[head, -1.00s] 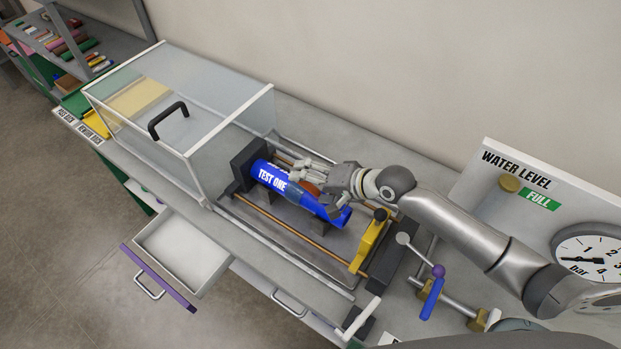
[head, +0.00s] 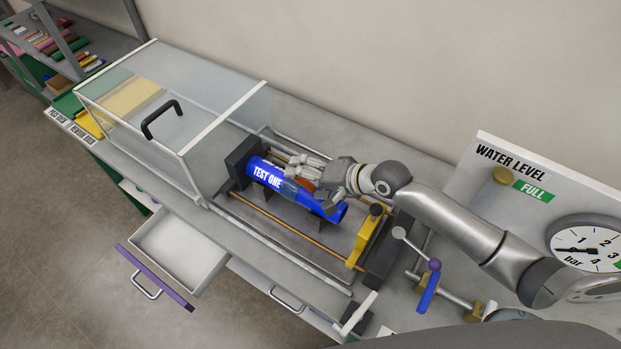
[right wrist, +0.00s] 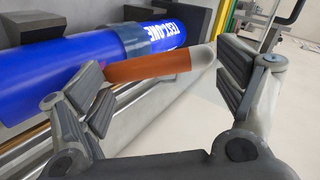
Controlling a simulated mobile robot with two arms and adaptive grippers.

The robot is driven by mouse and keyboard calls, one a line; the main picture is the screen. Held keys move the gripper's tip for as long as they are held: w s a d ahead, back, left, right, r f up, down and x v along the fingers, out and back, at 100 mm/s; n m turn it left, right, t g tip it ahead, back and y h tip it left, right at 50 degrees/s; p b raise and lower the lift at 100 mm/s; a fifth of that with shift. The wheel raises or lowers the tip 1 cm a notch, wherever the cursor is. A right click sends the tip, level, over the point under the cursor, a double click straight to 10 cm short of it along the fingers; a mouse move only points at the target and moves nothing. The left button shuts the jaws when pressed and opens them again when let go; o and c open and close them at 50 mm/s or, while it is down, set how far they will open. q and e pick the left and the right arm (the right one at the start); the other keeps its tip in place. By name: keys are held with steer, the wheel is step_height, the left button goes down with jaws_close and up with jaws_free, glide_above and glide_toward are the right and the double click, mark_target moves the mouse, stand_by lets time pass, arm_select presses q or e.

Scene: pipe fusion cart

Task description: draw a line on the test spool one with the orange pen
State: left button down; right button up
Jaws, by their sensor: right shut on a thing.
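Test spool one (head: 268,176), a blue pipe with white "TEST ONE" lettering, lies along the middle of the fixture; it also shows in the right wrist view (right wrist: 55,65). My right gripper (head: 308,172) is over the spool's right half, on the wall side, and hides part of it. In the right wrist view the orange pen (right wrist: 150,66) lies across between the fingers of my right gripper (right wrist: 165,88), which is shut on it. The pen's left end is close to the spool. I cannot tell whether it touches. My left gripper is not in view.
A clear cover (head: 215,130) with a black handle stands left of the spool. A yellow clamp (head: 367,236) is to the right. An open drawer (head: 180,250) sticks out in front. A water level board (head: 510,175) and a gauge (head: 588,250) stand at the right.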

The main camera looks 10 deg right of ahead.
steer(key=shift+w+a, duration=0.3)
steer(key=shift+a, duration=0.1)
steer(key=shift+s+d, duration=0.2)
stand_by(0.3)
steer(key=shift+s+d, duration=0.15)
steer(key=shift+s+d, duration=0.35)
steer(key=shift+w+a, duration=0.2)
stand_by(0.3)
steer(key=shift+w+a, duration=0.15)
steer(key=shift+w+a, duration=0.15)
steer(key=shift+w+a, duration=0.2)
steer(key=shift+a, duration=0.05)
steer(key=shift+s+d, duration=0.1)
steer(key=shift+d, duration=0.05)
stand_by(0.3)
